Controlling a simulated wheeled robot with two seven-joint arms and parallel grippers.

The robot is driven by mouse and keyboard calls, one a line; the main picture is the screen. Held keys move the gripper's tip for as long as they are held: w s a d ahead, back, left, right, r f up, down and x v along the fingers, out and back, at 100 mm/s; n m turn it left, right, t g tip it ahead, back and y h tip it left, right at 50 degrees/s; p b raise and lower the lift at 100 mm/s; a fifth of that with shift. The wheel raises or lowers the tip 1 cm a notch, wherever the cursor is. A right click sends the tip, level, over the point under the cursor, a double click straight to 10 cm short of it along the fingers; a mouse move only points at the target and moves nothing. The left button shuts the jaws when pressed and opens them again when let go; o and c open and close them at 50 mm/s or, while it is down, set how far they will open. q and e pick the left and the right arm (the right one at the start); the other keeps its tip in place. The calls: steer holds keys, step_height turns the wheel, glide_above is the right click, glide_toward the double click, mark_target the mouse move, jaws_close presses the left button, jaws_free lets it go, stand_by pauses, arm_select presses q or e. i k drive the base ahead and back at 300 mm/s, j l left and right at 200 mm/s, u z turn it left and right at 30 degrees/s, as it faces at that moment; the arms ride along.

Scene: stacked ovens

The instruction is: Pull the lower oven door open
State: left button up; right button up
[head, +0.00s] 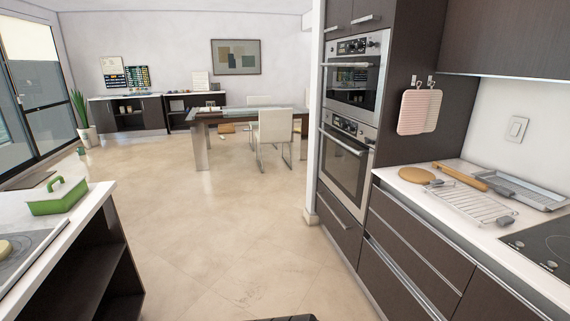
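The lower oven (344,166) is built into the tall dark cabinet to the right of centre, below the upper oven (354,80). Its door is shut. Its door handle (342,142) is a horizontal silver bar along the top of the door, below the control panel. Neither of my grippers shows in the head view, so their state is hidden.
A counter (535,235) with a wire rack (467,202) and a cooktop (545,248) stands to the right. An island (95,235) stands at the left. The tiled floor (215,225) between them is clear. A table (205,121) and white chair (272,128) stand farther back.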

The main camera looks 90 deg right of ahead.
mark_target(347, 162)
steer(key=z, duration=3.3)
steer(key=i+j+z, duration=0.1)
steer(key=i+z, duration=0.15)
steer(key=z, duration=0.15)
steer(key=i+j+z, duration=0.2)
steer(key=z, duration=0.2)
steer(key=i+j+z, duration=0.25)
steer(key=z, duration=0.15)
